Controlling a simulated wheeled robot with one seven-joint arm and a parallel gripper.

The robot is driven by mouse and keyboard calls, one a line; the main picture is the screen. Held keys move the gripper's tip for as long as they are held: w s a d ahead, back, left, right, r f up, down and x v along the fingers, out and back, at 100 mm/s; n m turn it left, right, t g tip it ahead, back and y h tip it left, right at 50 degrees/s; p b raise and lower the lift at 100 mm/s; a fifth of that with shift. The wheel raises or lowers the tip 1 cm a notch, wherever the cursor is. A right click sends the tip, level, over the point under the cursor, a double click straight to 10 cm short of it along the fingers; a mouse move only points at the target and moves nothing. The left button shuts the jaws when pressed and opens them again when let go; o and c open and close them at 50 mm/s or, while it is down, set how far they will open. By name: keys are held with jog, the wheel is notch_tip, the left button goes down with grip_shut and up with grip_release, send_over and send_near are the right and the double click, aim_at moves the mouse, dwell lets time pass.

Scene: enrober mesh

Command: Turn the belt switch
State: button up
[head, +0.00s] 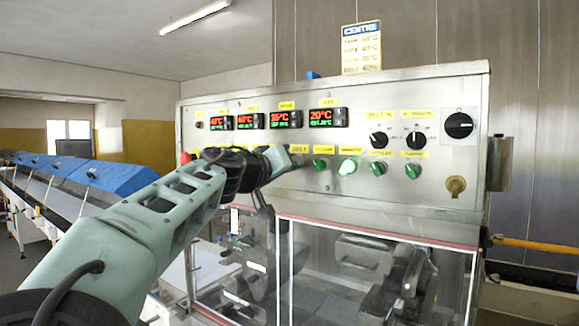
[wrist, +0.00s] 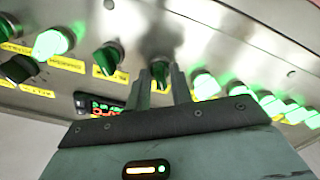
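The control panel (head: 250,92) carries a row of green knobs and lamps under yellow labels. A label (head: 300,148) beside my gripper seems to read "BELT", but it is too small to be sure. In the head view my gripper (head: 284,158) is up at the panel's lower row, left of the nearest visible green knob (head: 320,163), and hides what is behind it. In the wrist view my gripper (wrist: 160,78) has its two fingers apart, with a dark green knob (wrist: 160,70) between their tips. Whether they touch it is unclear.
Other green knobs and lit lamps sit close on both sides, such as a knob (wrist: 106,58) and a lamp (wrist: 205,85). Two black selectors (head: 378,140) (head: 416,139) are further right. Below is a clear guard (head: 340,260). A blue-covered conveyor (head: 120,178) stands left.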

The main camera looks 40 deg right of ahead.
jog(key=shift+o, duration=0.6)
jog(key=shift+a, duration=0.1)
jog(key=b+v, duration=0.6)
jog(key=v, duration=1.1)
jog(key=shift+a, duration=0.15)
jog(key=shift+s, duration=0.1)
